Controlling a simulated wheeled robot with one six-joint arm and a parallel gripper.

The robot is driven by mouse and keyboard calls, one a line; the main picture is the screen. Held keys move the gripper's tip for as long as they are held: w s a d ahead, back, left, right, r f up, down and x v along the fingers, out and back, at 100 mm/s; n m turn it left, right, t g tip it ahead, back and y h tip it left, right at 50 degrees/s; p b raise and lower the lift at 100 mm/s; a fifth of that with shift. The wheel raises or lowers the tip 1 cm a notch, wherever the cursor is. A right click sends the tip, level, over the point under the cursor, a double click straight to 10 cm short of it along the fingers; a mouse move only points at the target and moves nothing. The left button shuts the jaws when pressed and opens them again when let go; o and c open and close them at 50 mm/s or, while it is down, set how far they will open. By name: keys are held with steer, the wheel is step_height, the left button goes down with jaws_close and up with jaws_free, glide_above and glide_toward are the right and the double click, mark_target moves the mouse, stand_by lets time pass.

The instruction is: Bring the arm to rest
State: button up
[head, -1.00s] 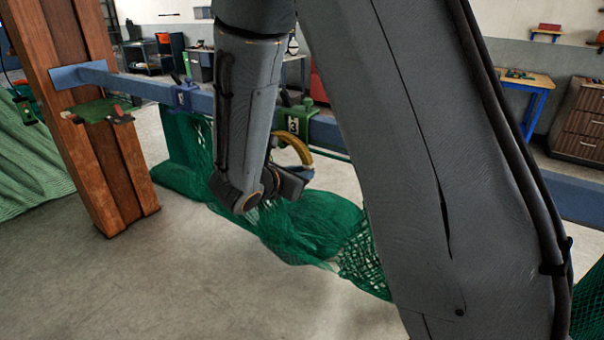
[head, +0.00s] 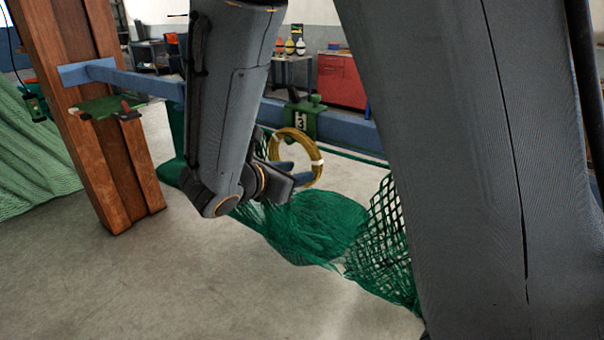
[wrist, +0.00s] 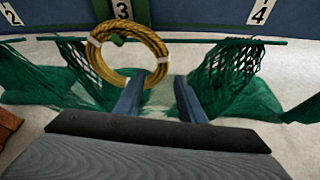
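My arm hangs down in the middle of the head view, with my gripper (head: 297,174) low in front of the blue beam. In the wrist view my gripper (wrist: 158,92) has its two blue fingers spread apart, with nothing between the tips. A yellow rope coil (wrist: 103,31) with white bindings hangs below the plate marked 3. The coil also shows in the head view (head: 317,148), overlapping the fingers in the picture. Its lower edge lies close to the left finger in the wrist view; I cannot tell whether they touch.
The blue beam (head: 348,131) carries a green clamp (head: 304,118) marked 3. Green netting (head: 310,225) hangs below it and lies on the floor. A wooden post (head: 118,170) stands at left, with a green bracket (head: 106,107). A red cabinet (head: 341,82) stands behind. The near floor is clear.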

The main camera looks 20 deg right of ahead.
steer(key=s+d+f+m+g+y, duration=0.1)
steer(key=s+d+f+m+g, duration=0.25)
steer(key=s+m, duration=0.2)
steer(key=s+d+f+m+g+y, duration=0.2)
steer(key=s+f+m+g, duration=0.2)
steer(key=s, duration=0.3)
steer(key=s+a+f+m+y, duration=0.2)
steer(key=a+m+y, duration=0.3)
steer(key=m, duration=0.9)
steer(key=shift+s+f+m+y, duration=0.15)
steer(key=shift+s+m+y, duration=0.2)
steer(key=shift+y, duration=0.85)
